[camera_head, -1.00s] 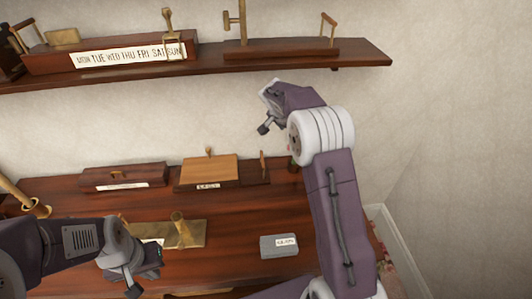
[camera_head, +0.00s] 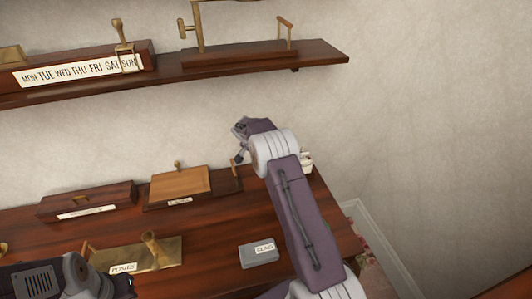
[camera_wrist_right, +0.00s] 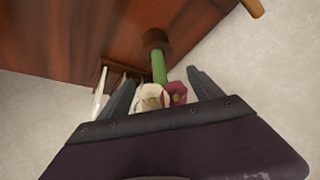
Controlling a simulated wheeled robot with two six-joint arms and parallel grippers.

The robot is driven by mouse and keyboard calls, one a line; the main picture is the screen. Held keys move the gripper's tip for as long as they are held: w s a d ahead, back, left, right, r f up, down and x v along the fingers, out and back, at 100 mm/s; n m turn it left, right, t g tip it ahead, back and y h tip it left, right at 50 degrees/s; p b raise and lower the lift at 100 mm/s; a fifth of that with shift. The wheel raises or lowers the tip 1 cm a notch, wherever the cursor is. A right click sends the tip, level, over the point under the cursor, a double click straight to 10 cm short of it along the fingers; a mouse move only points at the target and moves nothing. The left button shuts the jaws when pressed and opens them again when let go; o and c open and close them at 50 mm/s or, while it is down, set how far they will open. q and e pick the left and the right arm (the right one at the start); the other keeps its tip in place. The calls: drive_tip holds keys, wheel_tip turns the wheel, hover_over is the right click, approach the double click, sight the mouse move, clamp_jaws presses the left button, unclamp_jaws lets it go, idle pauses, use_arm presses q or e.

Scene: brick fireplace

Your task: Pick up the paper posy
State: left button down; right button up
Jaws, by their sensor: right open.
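The paper posy (camera_wrist_right: 153,97) shows in the right wrist view, with a cream flower and a dark pink one on a green stem (camera_wrist_right: 159,66). The stem's far end meets a round brown piece (camera_wrist_right: 155,40). My right gripper (camera_wrist_right: 162,84) is open, with one finger on each side of the flowers; I cannot tell whether either finger touches them. In the head view my right gripper (camera_head: 239,143) is above the back of the desk, and the posy cannot be made out surely. My left gripper (camera_head: 122,284) is partly cut off at the lower left, its jaws unclear.
A small cream-and-red thing (camera_head: 306,161) shows behind my right arm. The desk (camera_head: 205,238) bears a wooden box (camera_head: 180,183), a brass plate (camera_head: 165,252) and a grey labelled block (camera_head: 258,254). A shelf (camera_head: 318,60) hangs above. A white card (camera_wrist_right: 101,91) is beside one right finger.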

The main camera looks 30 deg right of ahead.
drive_tip(key=x, duration=0.3)
drive_tip(key=shift+w+r, duration=0.1)
drive_tip(key=shift+a+r, duration=0.1)
drive_tip(key=shift+c, duration=0.9)
drive_tip(key=c, duration=1.2)
drive_tip(key=shift+c, duration=0.2)
drive_tip(key=shift+r, duration=0.1)
